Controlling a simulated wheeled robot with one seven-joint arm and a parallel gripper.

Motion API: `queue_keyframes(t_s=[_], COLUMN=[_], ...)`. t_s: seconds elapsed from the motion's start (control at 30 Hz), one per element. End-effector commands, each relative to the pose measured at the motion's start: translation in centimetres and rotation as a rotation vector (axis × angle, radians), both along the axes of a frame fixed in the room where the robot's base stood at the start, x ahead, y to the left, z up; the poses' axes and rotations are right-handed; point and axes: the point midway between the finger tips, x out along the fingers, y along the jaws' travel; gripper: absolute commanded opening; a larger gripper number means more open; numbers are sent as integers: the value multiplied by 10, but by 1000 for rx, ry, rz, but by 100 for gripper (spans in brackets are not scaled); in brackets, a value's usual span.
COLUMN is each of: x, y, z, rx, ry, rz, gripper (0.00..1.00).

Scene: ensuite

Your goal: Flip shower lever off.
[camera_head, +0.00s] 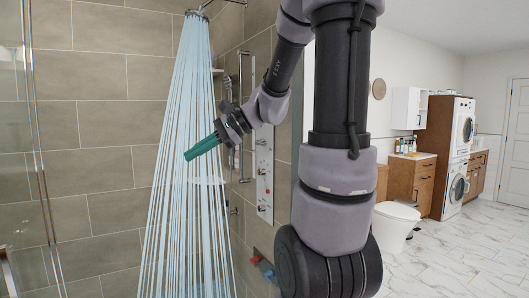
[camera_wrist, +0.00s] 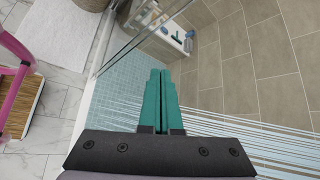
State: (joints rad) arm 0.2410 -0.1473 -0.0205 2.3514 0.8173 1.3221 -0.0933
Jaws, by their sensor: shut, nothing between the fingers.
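Water (camera_head: 185,110) streams down from the shower head (camera_head: 196,13) at the top of the head view. A pale shower panel (camera_head: 265,175) with small metal fittings is on the tiled wall behind my arm. A small metal fitting (camera_head: 261,208) sticks out on its lower part; I cannot tell for sure which fitting is the lever. My gripper (camera_head: 187,157), with green fingers, is shut and empty. It points left into the falling water, apart from the panel. In the wrist view my gripper (camera_wrist: 161,73) points over the shower floor, with no lever in sight there.
A glass screen (camera_head: 40,150) stands at the left. A ledge with bottles (camera_wrist: 172,37) shows in the wrist view. A toilet (camera_head: 394,225), wooden cabinets (camera_head: 408,182) and stacked washing machines (camera_head: 460,150) stand at the right. The marble floor between is clear.

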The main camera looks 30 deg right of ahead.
Motion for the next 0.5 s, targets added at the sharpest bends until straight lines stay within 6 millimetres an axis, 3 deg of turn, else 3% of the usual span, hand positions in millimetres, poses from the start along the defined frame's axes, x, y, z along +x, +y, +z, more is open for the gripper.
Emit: queue_keyframes(t_s=[0.17, 0.27, 0.37, 0.5], x=[67, 105, 141, 183], y=[-29, -57, -95, -162], z=[-1, -3, -10, -30], rx=[314, 483, 648, 866], ry=[90, 112, 120, 105], rz=[-199, -320, -451, -647], gripper=[0, 0, 0, 0])
